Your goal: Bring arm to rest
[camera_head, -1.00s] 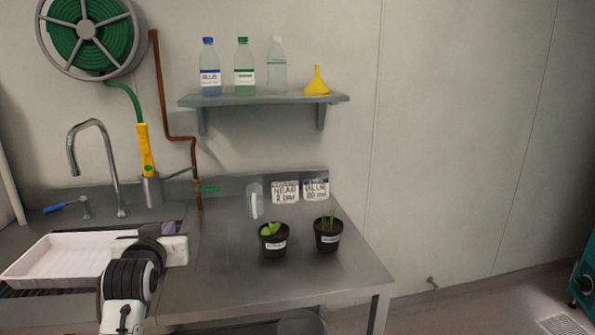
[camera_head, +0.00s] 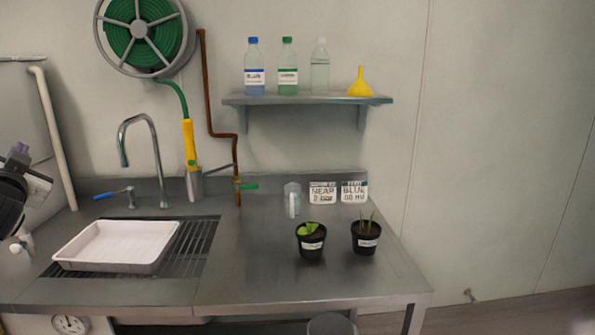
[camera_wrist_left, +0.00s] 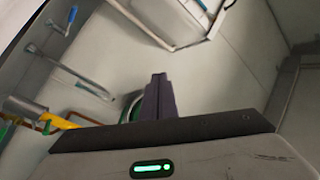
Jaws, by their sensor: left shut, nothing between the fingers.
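My left gripper (camera_head: 20,154) is at the far left edge of the head view, raised above the bench and left of the white tray. Its narrow dark fingers also show in the left wrist view (camera_wrist_left: 158,98), closed together with nothing between them. The wrist view is tilted and shows the tap (camera_wrist_left: 78,80) and the wall beyond the fingers. My right gripper is in neither view.
The steel bench (camera_head: 255,275) holds a white tray (camera_head: 118,240) on a drain grid, two potted plants (camera_head: 311,246) and two label cards (camera_head: 322,193). A shelf (camera_head: 300,99) carries bottles and a yellow funnel (camera_head: 360,82). The bench's middle is clear.

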